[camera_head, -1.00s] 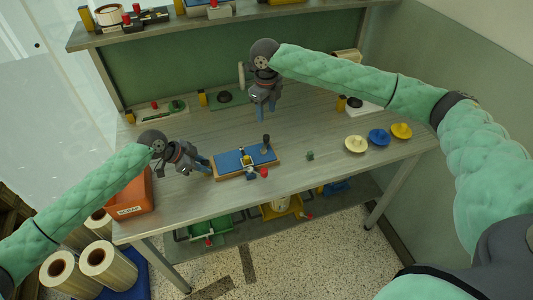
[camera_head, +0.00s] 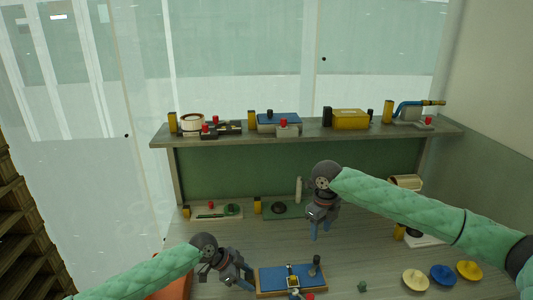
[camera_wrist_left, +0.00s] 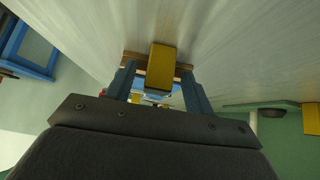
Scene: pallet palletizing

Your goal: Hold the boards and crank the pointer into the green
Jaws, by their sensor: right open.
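The boards, a blue panel (camera_head: 275,277) on a wooden base, lie on the workbench near the bottom of the head view. A yellow clamp piece (camera_head: 293,281) sits across their middle. A dark upright handle (camera_head: 316,266) stands at the right end. My left gripper (camera_head: 249,284) is at their left end. In the left wrist view its fingers (camera_wrist_left: 160,90) stand apart, with a wooden edge (camera_wrist_left: 130,57) and a yellow block (camera_wrist_left: 162,66) at the tips; whether they press on the boards is unclear. My right gripper (camera_head: 320,231) is open and empty, above the bench behind the boards. No pointer is readable.
A raised shelf (camera_head: 350,130) at the back carries several devices. Yellow, blue and cream knobs (camera_head: 443,275) lie at the right. A small green piece (camera_head: 362,286) is right of the boards. Flat plates (camera_head: 215,213) lie along the green back panel.

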